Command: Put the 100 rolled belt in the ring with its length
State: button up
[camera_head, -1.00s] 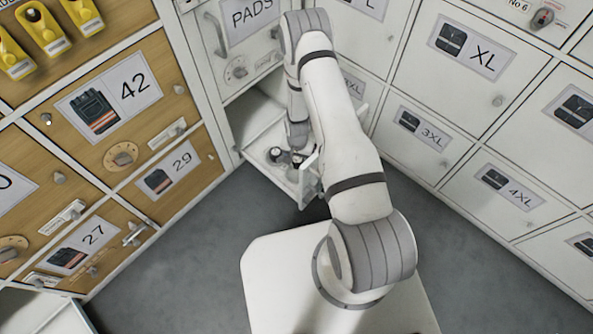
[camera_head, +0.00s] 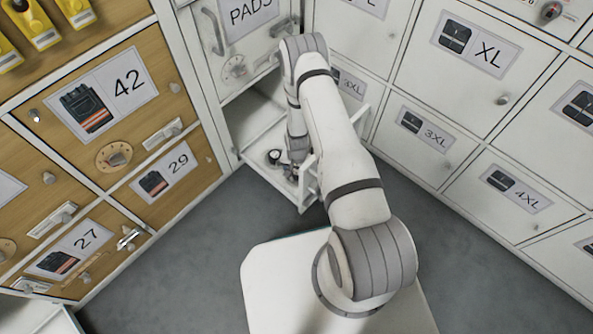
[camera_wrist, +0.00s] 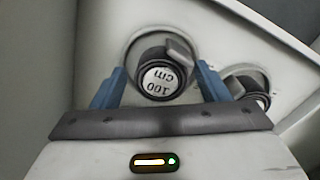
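The rolled belt marked 100 cm (camera_wrist: 160,80) is black with a white round label, upside down in the wrist view. It sits within a round ring outline (camera_wrist: 130,48) on the white surface. My gripper (camera_wrist: 160,76) has its blue fingers on either side of this belt, with a small gap at each side, so it looks open. A second rolled belt (camera_wrist: 262,100) sits in another ring to the right; its label is mostly hidden by my gripper. In the head view, one dark roll (camera_head: 273,157) shows in the pulled-out white drawer (camera_head: 262,170), with my gripper beside it.
The drawer's front panel (camera_head: 308,182) stands close to my arm. White lockers marked 3XL (camera_head: 425,131) and 4XL (camera_head: 515,190) are at right. Wooden lockers marked 29 (camera_head: 165,177) and 27 (camera_head: 72,251) are at left. The grey floor is clear.

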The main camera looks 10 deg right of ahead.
jog(key=shift+o, duration=1.3)
notch_tip(320, 180, up, 12)
jog(key=p, duration=0.5)
notch_tip(320, 180, up, 15)
jog(key=n, duration=0.1)
send_over(297, 171)
jog(key=w, duration=0.2)
jog(key=s+r+n, duration=0.1)
jog(key=s+r, duration=0.1)
jog(key=r, duration=0.6)
jog(key=s+r+n, duration=0.1)
jog(key=s+r, duration=0.2)
jog(key=r, duration=0.4)
jog(key=s+r+n+t, duration=0.1)
jog(key=s+r+n, duration=0.1)
jog(key=s+r, duration=1.5)
jog(key=shift+s+n, duration=0.4)
jog(key=shift+s, duration=0.4)
jog(key=shift+a+r, duration=0.1)
